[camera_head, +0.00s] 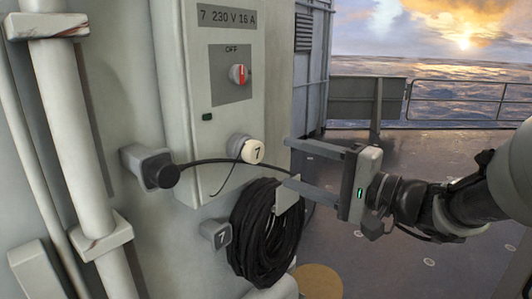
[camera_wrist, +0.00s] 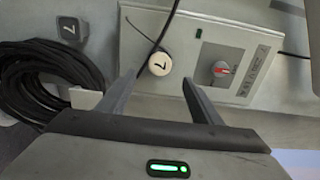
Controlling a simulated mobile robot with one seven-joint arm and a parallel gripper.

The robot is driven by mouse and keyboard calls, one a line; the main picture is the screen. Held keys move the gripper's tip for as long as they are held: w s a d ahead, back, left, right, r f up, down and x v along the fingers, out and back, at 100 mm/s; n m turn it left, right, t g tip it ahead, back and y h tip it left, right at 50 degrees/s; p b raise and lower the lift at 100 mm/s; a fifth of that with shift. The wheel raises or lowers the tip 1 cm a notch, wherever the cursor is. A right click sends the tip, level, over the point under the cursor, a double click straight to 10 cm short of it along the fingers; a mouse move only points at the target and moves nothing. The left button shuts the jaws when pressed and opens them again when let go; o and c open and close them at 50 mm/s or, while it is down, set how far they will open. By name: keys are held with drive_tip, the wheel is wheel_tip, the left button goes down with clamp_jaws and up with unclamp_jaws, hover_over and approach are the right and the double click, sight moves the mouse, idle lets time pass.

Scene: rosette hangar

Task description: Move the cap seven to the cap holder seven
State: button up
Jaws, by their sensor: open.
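Cap seven (camera_head: 253,151) is a round white cap marked 7 on the grey socket at the front of the switch box; a thin dark cord hangs from it. It also shows in the wrist view (camera_wrist: 160,64), just beyond and between my fingertips. My gripper (camera_head: 285,164) is open and empty, to the right of the cap with its fingers towards it. In the wrist view my gripper (camera_wrist: 159,78) has a finger on each side of the cap, apart from it. Cap holder seven (camera_head: 218,235) is a grey wall block marked 7, below left of the cap; it is also in the wrist view (camera_wrist: 72,30).
The switch box (camera_head: 235,45) carries a red-and-white rotary switch (camera_head: 239,75) set near OFF. A coiled black cable (camera_head: 266,232) hangs below it. Open deck lies to the right.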

sight(258, 154)
drive_tip(key=shift+a, duration=0.1)
drive_tip(key=x, duration=0.7)
drive_tip(key=shift+f, duration=0.2)
drive_tip(key=shift+r+b+x, duration=0.2)
drive_tip(key=shift+b+x, duration=0.2)
drive_tip(key=shift+x, duration=0.6)
drive_tip(key=shift+b, duration=1.1)
idle(0.3)
drive_tip(key=c, duration=1.4)
drive_tip(key=shift+s+d+f, duration=0.1)
drive_tip(key=shift+d, duration=0.15)
drive_tip(key=shift+c, duration=0.2)
drive_tip(key=shift+b+v, duration=1.3)
drive_tip(key=shift+v, duration=1.5)
